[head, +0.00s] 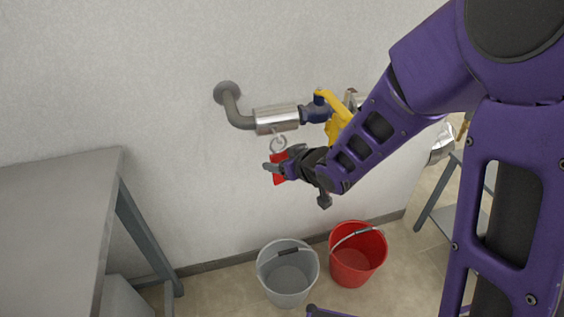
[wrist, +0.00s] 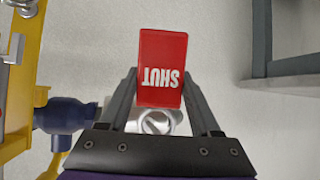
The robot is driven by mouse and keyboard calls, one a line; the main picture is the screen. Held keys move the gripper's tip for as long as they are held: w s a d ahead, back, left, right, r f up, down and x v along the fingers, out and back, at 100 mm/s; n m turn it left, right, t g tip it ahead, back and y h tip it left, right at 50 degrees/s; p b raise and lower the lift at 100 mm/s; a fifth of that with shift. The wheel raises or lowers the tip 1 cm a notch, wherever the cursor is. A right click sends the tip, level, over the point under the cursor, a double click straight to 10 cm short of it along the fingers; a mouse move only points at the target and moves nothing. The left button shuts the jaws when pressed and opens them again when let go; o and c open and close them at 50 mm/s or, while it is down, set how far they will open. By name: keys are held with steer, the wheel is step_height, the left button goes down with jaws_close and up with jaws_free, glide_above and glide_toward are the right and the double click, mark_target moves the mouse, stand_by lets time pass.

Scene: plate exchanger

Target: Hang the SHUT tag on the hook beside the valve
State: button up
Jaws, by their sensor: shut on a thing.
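My gripper (head: 275,167) is shut on the red SHUT tag (head: 279,169), just below the pipe and in front of the wall. In the wrist view the tag (wrist: 162,66) sits between the two fingers (wrist: 161,92), its white letters upside down. A pale ring (head: 278,142) shows just above the tag in the head view; I cannot tell whether it belongs to the tag or is the hook.
A silver sleeve (head: 276,119) and a grey elbow pipe (head: 233,107) come from the wall. A grey bucket (head: 287,286) and a red bucket (head: 354,266) stand on the floor below. A grey table (head: 55,215) is at left.

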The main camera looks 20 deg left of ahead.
stand_by(0.3)
steer(key=o, duration=1.4)
